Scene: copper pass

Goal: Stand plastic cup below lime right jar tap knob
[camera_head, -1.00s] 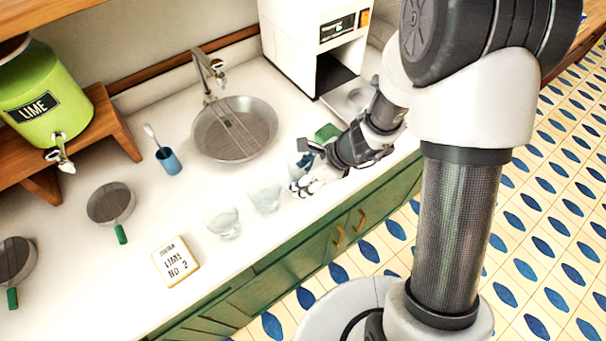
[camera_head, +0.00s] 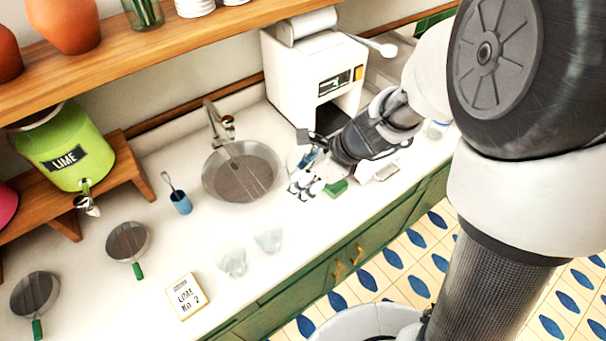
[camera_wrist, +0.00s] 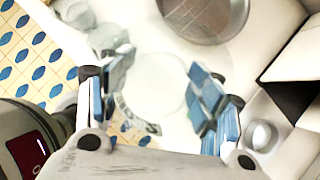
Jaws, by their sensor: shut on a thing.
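My gripper (camera_head: 308,178) is shut on a clear plastic cup (camera_wrist: 160,85). In the wrist view the cup's round, see-through outline lies between the blue-padded fingers (camera_wrist: 162,88). In the head view the gripper is right of the sink, and the held cup is hard to make out. The green lime jar (camera_head: 68,150) with a LIME label stands on a wooden riser at the left. Its metal tap (camera_head: 87,200) hangs over the riser's front edge, well to the left of my gripper.
Two clear cups (camera_head: 231,262) (camera_head: 268,237) stand near the counter front. The sink (camera_head: 243,172), green sponge (camera_head: 336,188) and white machine (camera_head: 305,75) are close to my gripper.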

